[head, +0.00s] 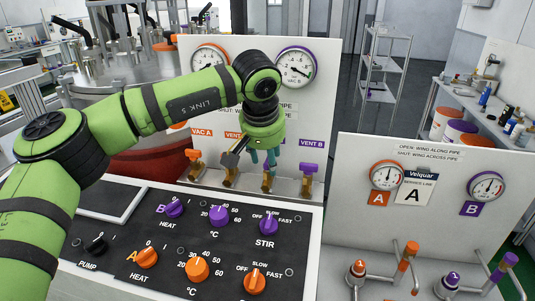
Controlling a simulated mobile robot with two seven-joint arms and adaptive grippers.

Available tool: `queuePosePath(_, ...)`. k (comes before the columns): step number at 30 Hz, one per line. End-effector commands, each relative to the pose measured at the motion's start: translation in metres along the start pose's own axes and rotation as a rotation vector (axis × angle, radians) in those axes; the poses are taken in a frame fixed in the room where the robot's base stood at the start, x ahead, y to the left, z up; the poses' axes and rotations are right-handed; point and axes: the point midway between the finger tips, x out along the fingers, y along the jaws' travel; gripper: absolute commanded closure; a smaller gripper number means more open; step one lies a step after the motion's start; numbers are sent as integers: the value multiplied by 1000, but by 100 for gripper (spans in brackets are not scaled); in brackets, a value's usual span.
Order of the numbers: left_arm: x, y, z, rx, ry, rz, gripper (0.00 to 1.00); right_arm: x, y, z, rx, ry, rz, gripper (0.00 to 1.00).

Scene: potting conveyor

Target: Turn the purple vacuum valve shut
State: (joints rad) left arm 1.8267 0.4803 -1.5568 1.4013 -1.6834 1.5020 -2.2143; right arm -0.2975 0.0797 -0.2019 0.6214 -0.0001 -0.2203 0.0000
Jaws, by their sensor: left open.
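My left gripper (264,166) points down in front of the valve row on the white panel. Its teal fingers are open, over the third valve from the left. An orange-winged valve (195,156) stands under the VAC A label at the left. My right gripper is not in view.
Two gauges, one orange-rimmed (210,58) and one purple-rimmed (296,68), sit above the valves. A black control panel (125,228) with orange and purple knobs lies in front. At right, a service panel (350,160) carries more gauges and levers.

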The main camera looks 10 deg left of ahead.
Motion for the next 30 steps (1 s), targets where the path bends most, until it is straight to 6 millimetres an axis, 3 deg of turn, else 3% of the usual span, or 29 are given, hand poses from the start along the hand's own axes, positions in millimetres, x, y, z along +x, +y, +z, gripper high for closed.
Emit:
queuePosePath(4,0,0,0,-1,0,0,55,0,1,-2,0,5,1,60)
queuePosePath(7,0,0,0,-1,-1,0,95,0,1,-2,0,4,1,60)
queuePosePath(8,0,0,0,-1,0,-1,100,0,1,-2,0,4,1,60)
queuePosePath(20,0,-1,-1,-32,2,-16,100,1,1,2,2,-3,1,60)
queuePosePath(30,0,0,-2,-227,3,-100,100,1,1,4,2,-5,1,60)
